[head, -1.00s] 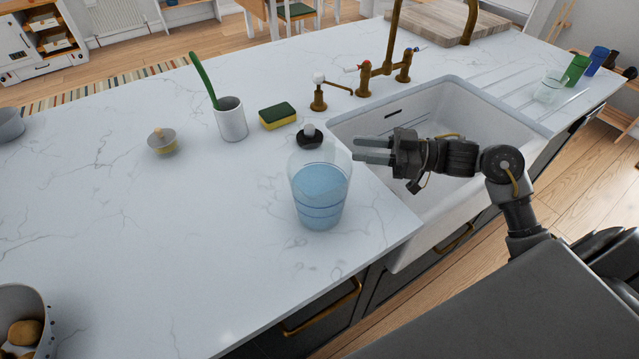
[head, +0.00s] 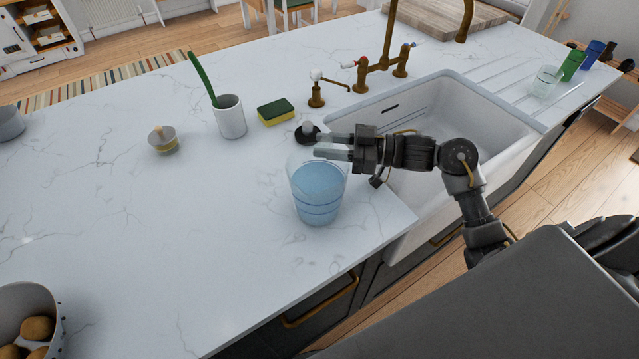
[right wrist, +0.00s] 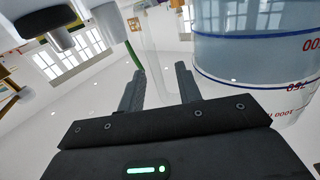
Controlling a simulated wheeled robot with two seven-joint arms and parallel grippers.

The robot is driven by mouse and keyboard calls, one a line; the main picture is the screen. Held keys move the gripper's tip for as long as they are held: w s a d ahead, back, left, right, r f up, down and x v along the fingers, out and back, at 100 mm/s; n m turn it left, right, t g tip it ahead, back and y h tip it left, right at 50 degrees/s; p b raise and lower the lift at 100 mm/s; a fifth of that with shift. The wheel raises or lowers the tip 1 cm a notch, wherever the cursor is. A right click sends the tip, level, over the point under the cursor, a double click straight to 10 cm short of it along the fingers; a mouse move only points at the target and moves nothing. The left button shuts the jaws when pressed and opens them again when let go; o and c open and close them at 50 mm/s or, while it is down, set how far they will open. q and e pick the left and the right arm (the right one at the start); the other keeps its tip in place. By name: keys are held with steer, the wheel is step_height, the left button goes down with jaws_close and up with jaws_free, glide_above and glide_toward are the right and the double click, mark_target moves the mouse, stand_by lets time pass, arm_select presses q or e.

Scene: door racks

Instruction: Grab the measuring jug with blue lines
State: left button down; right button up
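The measuring jug (head: 318,196) is clear, with blue lines and a bluish content. It stands upright on the white worktop (head: 120,230), left of the sink. In the right wrist view the jug (right wrist: 255,50) is large at the upper right, with blue bands and red numerals. My right gripper (head: 319,146) reaches in from the right at the jug's far upper side, overlapping its rim in the head view. Its two fingers (right wrist: 161,88) are apart, and the jug's body is to one side of them. I cannot tell whether they touch it. My left gripper is not in view.
A dark-based, white-topped item (head: 306,133) stands just behind the jug, near my right gripper. A sponge (head: 275,111), a white cup (head: 230,118) and a small lidded pot (head: 163,139) stand farther back. The sink (head: 460,110) is right.

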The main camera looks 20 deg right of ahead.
jaws_close()
steer(key=shift+r, duration=0.1)
stand_by(1.2)
